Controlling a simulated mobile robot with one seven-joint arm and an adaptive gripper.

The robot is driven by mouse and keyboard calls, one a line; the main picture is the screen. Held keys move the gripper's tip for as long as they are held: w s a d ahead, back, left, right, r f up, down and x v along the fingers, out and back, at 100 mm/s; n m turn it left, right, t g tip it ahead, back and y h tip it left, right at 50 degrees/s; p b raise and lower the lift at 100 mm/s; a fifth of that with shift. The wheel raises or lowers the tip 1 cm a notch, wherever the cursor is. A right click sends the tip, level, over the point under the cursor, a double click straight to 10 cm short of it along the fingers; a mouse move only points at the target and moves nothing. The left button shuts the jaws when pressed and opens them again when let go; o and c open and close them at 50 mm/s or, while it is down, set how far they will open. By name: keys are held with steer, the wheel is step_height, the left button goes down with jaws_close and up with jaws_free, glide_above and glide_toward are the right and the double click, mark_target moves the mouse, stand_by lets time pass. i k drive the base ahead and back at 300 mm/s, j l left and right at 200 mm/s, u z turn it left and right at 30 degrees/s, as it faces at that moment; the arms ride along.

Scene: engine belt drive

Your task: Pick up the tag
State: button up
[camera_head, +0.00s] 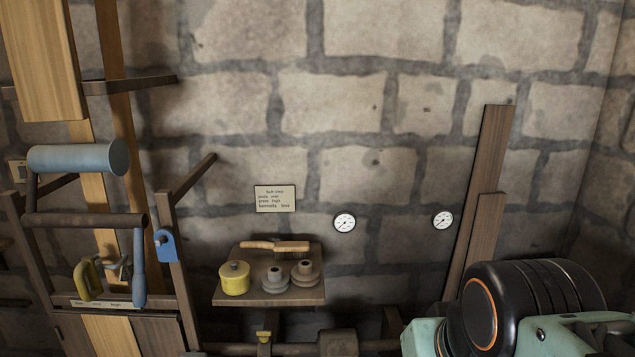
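A small blue plate (166,245) with a rounded top and a hole or peg near its upper end hangs on a wooden upright at the left. It looks like a tag. A cream card (275,198) with several lines of dark print is fixed flat to the stone wall above a small shelf; its text is too small to read surely. I cannot tell for sure which of the two is the task's tag. My gripper is not in view.
The shelf (226,293) holds a yellow lidded pot (234,278), two grey stepped pulleys and a wooden-handled tool (275,245). A wooden frame with a blue-grey roller (78,158) stands left. Two gauges (344,222) are on the wall. A black, orange-ringed body fills the lower right.

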mark_target(168, 253)
steer(key=u, duration=1.25)
steer(key=i+j+z, duration=0.1)
steer(key=z, duration=0.75)
steer(key=j+z, duration=0.6)
steer(key=j, duration=0.2)
steer(key=j+z, duration=0.1)
steer(key=j, duration=0.4)
steer(key=k+j+z, duration=0.1)
steer(key=j, duration=0.45)
steer(key=k+j+z, duration=0.15)
steer(key=j, duration=0.35)
